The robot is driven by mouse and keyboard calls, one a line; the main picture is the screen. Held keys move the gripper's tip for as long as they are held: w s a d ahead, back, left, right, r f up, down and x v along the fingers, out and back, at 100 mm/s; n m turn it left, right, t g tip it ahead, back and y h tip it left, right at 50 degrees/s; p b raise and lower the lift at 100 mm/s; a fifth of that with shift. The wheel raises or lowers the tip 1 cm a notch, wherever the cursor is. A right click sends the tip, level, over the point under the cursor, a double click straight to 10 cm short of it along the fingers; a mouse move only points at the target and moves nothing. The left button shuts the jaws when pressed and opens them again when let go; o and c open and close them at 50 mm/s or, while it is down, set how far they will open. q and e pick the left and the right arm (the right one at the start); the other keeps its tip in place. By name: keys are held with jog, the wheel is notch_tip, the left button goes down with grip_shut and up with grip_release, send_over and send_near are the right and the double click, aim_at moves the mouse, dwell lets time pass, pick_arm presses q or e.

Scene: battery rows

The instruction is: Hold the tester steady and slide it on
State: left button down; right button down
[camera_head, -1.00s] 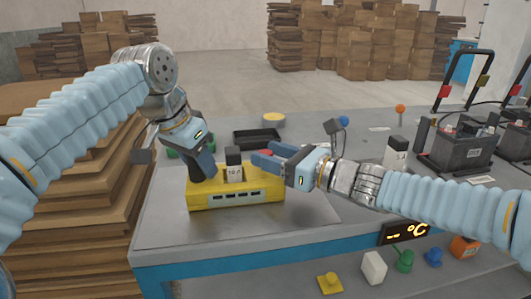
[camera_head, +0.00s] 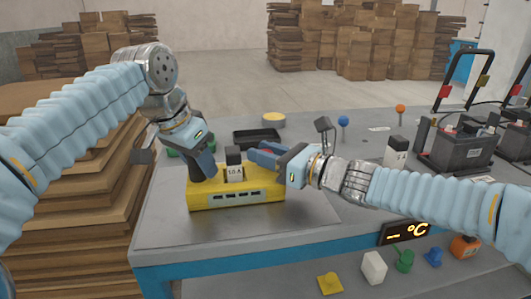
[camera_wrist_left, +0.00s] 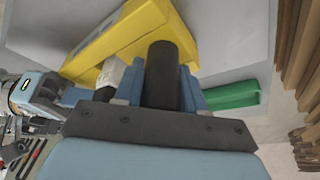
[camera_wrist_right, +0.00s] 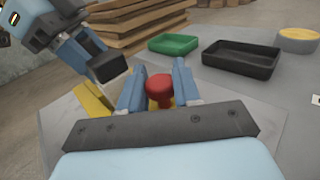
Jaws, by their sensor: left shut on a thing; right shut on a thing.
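The yellow tester (camera_head: 200,200) lies on the grey bench, with a white block (camera_head: 235,174) marked in A and capped black standing at it. My left gripper (camera_head: 204,174) is shut on a black upright handle at the tester's left end; the handle (camera_wrist_left: 160,75) shows between its fingers in the left wrist view. My right gripper (camera_head: 260,154) is at the tester's right rear. In the right wrist view, a red knob (camera_wrist_right: 160,90) sits between its fingers, which are shut on it. The knob is hidden in the head view, and its base is hidden too.
A black tray (camera_head: 257,137) and a green tray (camera_wrist_right: 174,43) lie behind the tester. A yellow-topped round (camera_head: 273,118) is farther back. A white block (camera_head: 396,152) and a battery (camera_head: 465,150) stand to the right. Bare bench lies in front of the tester.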

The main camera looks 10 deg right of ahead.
aim_at(271, 178)
jog(key=s, duration=0.4)
jog(key=shift+s+d+r, duration=0.1)
jog(key=shift+s+r, duration=0.05)
jog(key=shift+s, duration=0.1)
pick_arm(q)
jog(key=shift+a, duration=0.1)
pick_arm(e)
jog(key=c, duration=0.9)
grip_release()
jog(key=shift+o, duration=0.2)
jog(key=shift+d, duration=0.1)
jog(key=v, duration=1.2)
